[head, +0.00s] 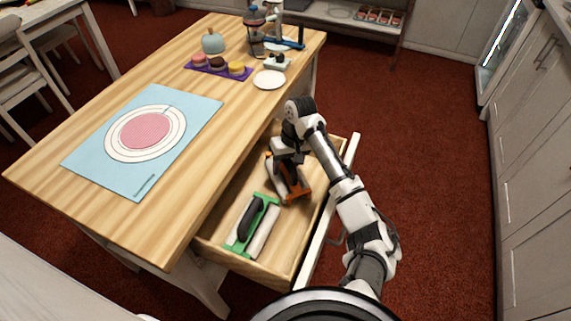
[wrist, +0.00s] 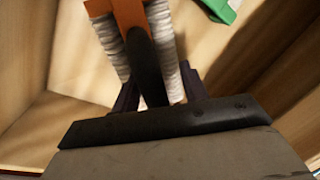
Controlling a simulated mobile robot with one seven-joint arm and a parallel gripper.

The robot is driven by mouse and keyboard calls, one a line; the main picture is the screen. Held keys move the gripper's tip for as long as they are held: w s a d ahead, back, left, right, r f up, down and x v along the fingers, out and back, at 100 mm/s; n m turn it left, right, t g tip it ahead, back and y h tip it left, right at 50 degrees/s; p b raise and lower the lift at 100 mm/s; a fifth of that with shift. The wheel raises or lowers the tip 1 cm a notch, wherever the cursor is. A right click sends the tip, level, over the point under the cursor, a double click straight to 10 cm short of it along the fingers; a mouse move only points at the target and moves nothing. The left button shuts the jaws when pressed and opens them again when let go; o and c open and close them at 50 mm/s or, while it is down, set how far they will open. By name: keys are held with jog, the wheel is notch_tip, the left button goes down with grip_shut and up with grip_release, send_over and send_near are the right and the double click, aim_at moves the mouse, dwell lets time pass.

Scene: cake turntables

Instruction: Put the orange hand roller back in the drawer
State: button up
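The orange hand roller (head: 304,189) lies in the open drawer (head: 222,251), towards its far part, partly hidden under my gripper (head: 285,160) in the head view. In the wrist view the orange frame (wrist: 128,12), pale roller and black handle of the orange hand roller show over the wooden drawer floor. The two dark fingers of my gripper (wrist: 160,88) stand on either side of the black handle. A gap shows between the handle and the right finger, so my gripper looks open around it.
A green hand roller (head: 238,240) lies nearer in the same drawer; its green edge shows in the wrist view (wrist: 218,8). The wooden table (head: 200,115) carries a blue mat (head: 85,158), a purple tray of cakes (head: 190,66) and a white plate (head: 269,80). Red floor is clear at right.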

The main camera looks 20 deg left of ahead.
notch_tip(320, 180, up, 13)
jog(key=w+d, duration=0.1)
jog(key=shift+w+d, duration=0.3)
jog(key=shift+d, duration=0.1)
jog(key=shift+r, duration=0.1)
